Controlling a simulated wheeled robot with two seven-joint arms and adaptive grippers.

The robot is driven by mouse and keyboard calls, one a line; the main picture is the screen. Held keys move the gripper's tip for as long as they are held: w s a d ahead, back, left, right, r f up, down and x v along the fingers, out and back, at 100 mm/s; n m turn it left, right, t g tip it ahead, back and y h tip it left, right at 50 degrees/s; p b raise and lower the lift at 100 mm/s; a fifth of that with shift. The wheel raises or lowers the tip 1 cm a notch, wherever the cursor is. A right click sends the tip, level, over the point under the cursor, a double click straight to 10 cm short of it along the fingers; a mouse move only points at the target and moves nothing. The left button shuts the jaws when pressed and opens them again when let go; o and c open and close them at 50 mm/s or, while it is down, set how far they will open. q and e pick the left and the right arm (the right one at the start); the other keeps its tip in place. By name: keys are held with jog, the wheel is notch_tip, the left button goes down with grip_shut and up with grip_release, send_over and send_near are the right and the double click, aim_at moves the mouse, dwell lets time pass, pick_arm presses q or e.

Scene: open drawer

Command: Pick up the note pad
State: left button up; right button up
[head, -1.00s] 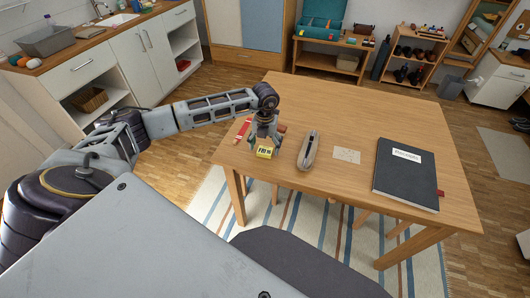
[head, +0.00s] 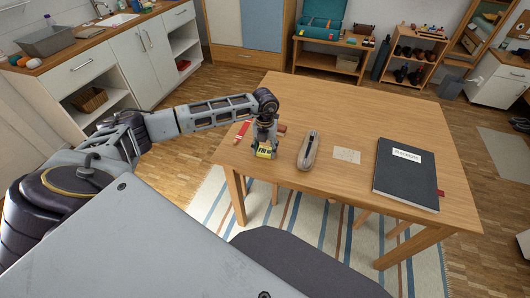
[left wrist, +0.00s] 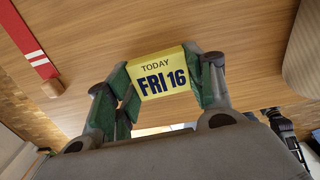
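The note pad (head: 264,152) is a small yellow block with dark print, near the left front of the wooden table (head: 330,110). In the left wrist view the note pad (left wrist: 161,76) reads "TODAY FRI 16" and sits tilted between the green-padded fingers. My left gripper (head: 265,143) points down over it, with a finger against each side; it appears shut on the pad. I cannot tell whether the pad touches the table. My right gripper is not in view.
A red striped strip (head: 243,130) lies left of the gripper. A taupe case (head: 309,150) lies close on its right, then a paper sheet (head: 347,155) and a black book (head: 400,180). The table's back half is clear.

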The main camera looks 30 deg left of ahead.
aim_at(265, 150)
pick_arm(q)
jog(key=shift+c, duration=1.2)
jog(key=shift+r, duration=0.6)
notch_tip(265, 150, up, 8)
jog(key=shift+f, duration=0.15)
jog(key=shift+r, duration=0.55)
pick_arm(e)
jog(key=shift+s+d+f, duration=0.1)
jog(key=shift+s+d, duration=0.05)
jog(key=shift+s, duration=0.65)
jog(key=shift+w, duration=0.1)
